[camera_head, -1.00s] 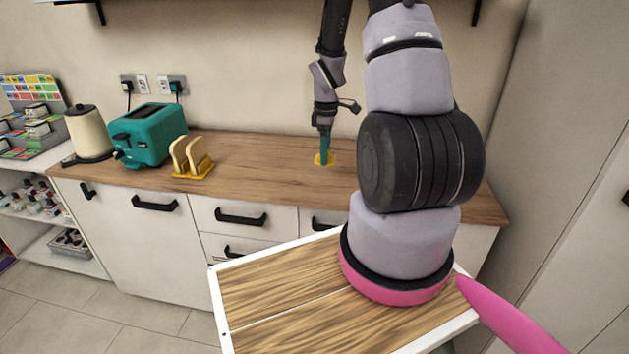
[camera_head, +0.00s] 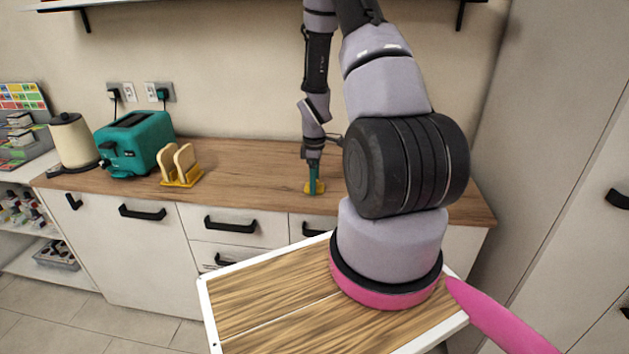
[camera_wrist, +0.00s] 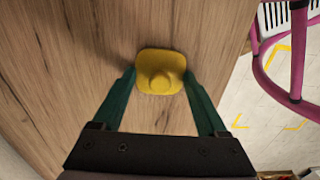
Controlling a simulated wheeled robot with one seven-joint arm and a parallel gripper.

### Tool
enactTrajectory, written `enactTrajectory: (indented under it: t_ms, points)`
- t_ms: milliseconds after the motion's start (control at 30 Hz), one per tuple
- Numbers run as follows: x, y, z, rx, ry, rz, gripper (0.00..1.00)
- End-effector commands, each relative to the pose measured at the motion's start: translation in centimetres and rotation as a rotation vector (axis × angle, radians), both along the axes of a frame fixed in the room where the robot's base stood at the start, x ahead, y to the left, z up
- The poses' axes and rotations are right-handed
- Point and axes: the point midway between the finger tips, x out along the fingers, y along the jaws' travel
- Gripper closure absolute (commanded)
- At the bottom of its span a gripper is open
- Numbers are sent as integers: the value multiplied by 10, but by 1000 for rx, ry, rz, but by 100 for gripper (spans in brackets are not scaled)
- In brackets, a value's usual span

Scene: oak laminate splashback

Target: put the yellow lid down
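The yellow lid (camera_head: 308,188) shows at the front part of the wooden counter, at the tips of my gripper (camera_head: 313,188). In the wrist view the lid (camera_wrist: 158,60) is a rounded square with a round knob in the middle. The green fingers of my gripper (camera_wrist: 160,82) are spread to about its width, one at each side, and are shut on it. The fingers point down at the counter (camera_head: 245,165). The lid is low over the wood or touching it; I cannot tell which.
A yellow rack with toast (camera_head: 181,170), a teal toaster (camera_head: 137,142) and a cream kettle (camera_head: 72,140) stand to the left. The counter between the rack and my gripper is clear. A tall cabinet (camera_head: 560,170) stands at the right. A shelf (camera_head: 250,3) hangs above.

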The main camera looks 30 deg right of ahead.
Motion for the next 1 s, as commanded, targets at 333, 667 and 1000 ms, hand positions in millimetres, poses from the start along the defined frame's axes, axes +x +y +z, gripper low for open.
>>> enactTrajectory:
  t_ms: [333, 667, 1000]
  points:
    - [0, 0, 2, 0, 0, 0, 0]
    - [1, -1, 57, 0, -6, -1, 0]
    - [0, 0, 115, 0, -2, 0, 0]
